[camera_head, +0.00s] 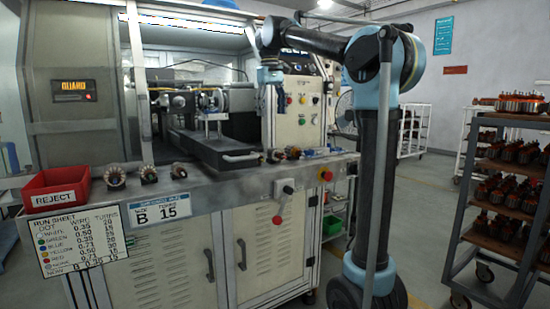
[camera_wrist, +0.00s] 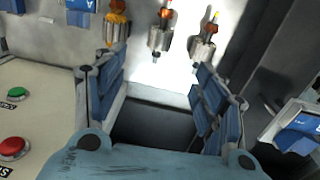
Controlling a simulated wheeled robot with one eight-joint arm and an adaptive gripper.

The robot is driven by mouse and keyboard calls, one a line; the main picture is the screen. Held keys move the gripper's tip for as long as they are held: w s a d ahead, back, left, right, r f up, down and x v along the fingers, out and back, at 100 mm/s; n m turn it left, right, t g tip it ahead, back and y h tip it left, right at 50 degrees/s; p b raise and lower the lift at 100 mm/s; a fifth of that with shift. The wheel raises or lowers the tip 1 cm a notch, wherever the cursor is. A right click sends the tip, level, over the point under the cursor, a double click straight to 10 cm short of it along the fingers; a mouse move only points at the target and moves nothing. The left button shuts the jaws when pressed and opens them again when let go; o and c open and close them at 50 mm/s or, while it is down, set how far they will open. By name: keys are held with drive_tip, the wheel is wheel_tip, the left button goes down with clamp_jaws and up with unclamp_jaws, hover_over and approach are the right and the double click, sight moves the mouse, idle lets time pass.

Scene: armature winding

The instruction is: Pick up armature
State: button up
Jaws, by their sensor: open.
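Three armatures with grey cores stand out in the wrist view: an orange-topped one on the left (camera_wrist: 117,27), a middle one with a red tip (camera_wrist: 160,38), and a right one with a yellow tip (camera_wrist: 204,47). They lie beyond my fingertips, apart from them. My gripper (camera_wrist: 160,80) has its blue-padded fingers spread wide with nothing between them. In the head view my gripper (camera_head: 270,76) hangs above the bench by the machine. Three armatures show there on the ledge at left: one (camera_head: 115,177), another (camera_head: 147,174) and a third (camera_head: 178,170).
A red REJECT bin (camera_head: 57,189) sits at the ledge's left end. Small parts (camera_head: 293,153) lie on the ledge at right. A button cabinet (camera_head: 298,122) stands behind. A rack of armatures (camera_head: 480,240) is at far right. In the wrist view, a red button (camera_wrist: 12,147) is close on the left.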

approach(275, 150)
drive_tip(key=f, duration=0.1)
drive_tip(key=w+f, duration=0.1)
drive_tip(key=f, duration=0.1)
drive_tip(key=w+f, duration=0.1)
drive_tip(key=f, duration=0.1)
drive_tip(key=shift+w, duration=0.15)
drive_tip(key=shift+d+f, duration=0.2)
drive_tip(key=shift+f, duration=2.65)
drive_tip(key=c, duration=1.4)
drive_tip(key=shift+o, duration=0.2)
drive_tip(key=shift+r, duration=0.1)
